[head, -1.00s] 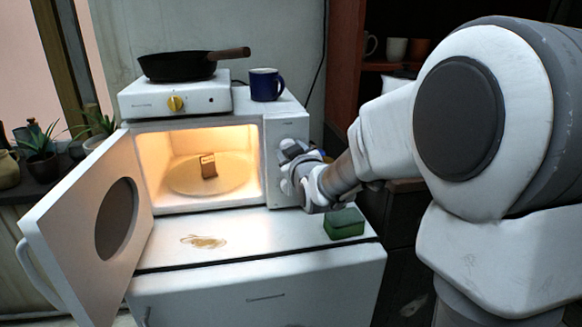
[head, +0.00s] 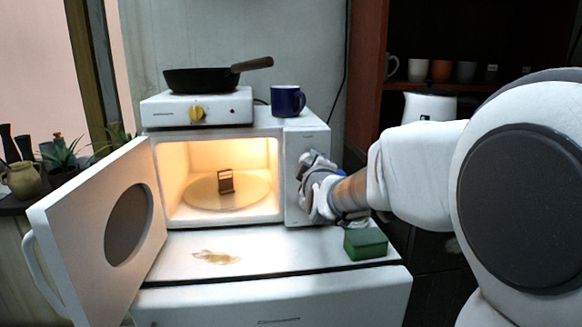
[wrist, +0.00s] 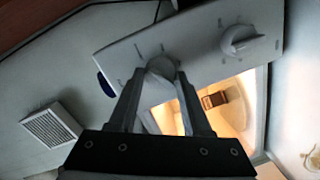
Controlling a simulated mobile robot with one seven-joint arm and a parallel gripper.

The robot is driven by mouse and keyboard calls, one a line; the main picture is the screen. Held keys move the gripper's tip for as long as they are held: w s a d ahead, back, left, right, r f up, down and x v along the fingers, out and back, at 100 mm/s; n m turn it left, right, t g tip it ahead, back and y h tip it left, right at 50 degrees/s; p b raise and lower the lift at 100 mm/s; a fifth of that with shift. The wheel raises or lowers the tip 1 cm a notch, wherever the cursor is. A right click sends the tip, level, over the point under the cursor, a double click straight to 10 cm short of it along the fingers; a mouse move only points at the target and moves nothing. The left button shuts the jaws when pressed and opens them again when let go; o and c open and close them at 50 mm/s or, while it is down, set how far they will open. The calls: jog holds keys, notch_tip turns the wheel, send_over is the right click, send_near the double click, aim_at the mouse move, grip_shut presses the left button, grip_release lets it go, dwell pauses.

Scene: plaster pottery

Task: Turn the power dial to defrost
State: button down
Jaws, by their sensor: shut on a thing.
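The white microwave (head: 308,140) stands with its door open and its control panel on the right. In the wrist view, the panel (wrist: 205,35) carries two round dials with small marks. My gripper (wrist: 160,80) is shut on the dial (wrist: 160,66) nearer the blue mug, the upper one. The other dial (wrist: 238,40) is free, with its raised grip visible. The mark lettering is too small to read, so I cannot tell the setting. In the head view, my gripper (head: 308,178) is at the panel and hides the dials.
The open door (head: 95,225) swings out left. A brown item (head: 226,181) stands on the lit turntable (head: 198,194). A hotplate (head: 165,111) with a pan (head: 200,79) and a blue mug (head: 287,101) are on top. A green box (head: 366,243) lies below my gripper.

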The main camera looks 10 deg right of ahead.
dwell(0.5)
jog(key=shift+c, duration=1.8)
grip_release()
jog(key=s+a+r+p, duration=0.1)
jog(key=s+p, duration=0.1)
jog(key=s, duration=1.5)
jog(key=shift+s+r, duration=0.15)
jog(key=shift+r, duration=0.25)
